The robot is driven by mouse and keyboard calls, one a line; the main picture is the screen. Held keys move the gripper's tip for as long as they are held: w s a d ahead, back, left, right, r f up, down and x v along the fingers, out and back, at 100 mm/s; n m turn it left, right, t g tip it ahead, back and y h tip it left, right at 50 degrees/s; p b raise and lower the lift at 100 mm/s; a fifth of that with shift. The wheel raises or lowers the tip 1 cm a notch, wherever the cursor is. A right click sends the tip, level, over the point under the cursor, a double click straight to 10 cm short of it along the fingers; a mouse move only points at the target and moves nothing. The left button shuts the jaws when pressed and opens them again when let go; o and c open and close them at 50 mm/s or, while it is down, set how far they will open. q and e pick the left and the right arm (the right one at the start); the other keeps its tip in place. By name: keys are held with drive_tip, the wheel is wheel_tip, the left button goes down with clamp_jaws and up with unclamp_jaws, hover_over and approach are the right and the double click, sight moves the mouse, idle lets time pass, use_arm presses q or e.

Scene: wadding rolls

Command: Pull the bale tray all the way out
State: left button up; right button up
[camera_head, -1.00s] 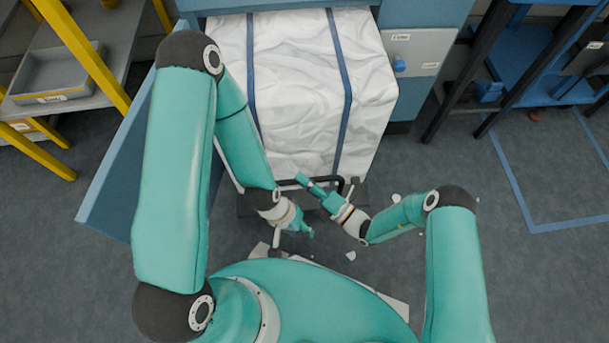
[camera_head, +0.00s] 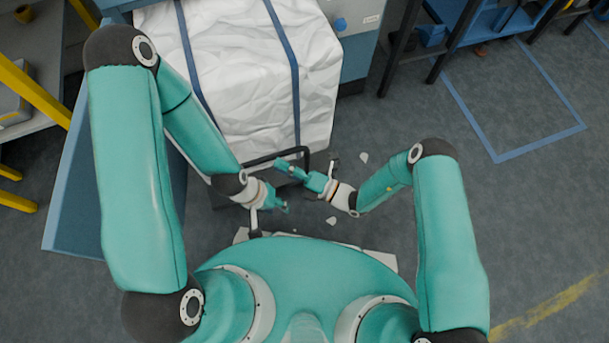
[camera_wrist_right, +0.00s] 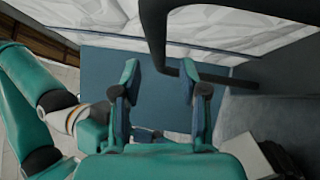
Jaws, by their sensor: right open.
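The bale tray (camera_head: 224,198) shows as a dark edge under the front of a white wrapped bale (camera_head: 240,75) with two blue straps. A black bar handle (camera_head: 262,159) stands at its front; it also shows in the right wrist view (camera_wrist_right: 154,30). My right gripper (camera_head: 284,166) is at the handle, with its fingers (camera_wrist_right: 159,72) open and apart. The bar crosses near the fingertips; I cannot tell whether it lies between them. My left gripper (camera_head: 284,206) is lower, close in front of the tray, clear of the handle; its jaws are too small to read.
A blue panel (camera_head: 80,205) stands at the left of the bale. A yellow-framed rack (camera_head: 40,90) is further left. A blue shelf with dark posts (camera_head: 455,40) stands at the upper right. The floor (camera_head: 540,230) at the right is open, with white scraps near my right arm.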

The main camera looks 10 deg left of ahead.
drive_tip(key=v, duration=0.8)
drive_tip(key=shift+a, duration=0.1)
idle(0.4)
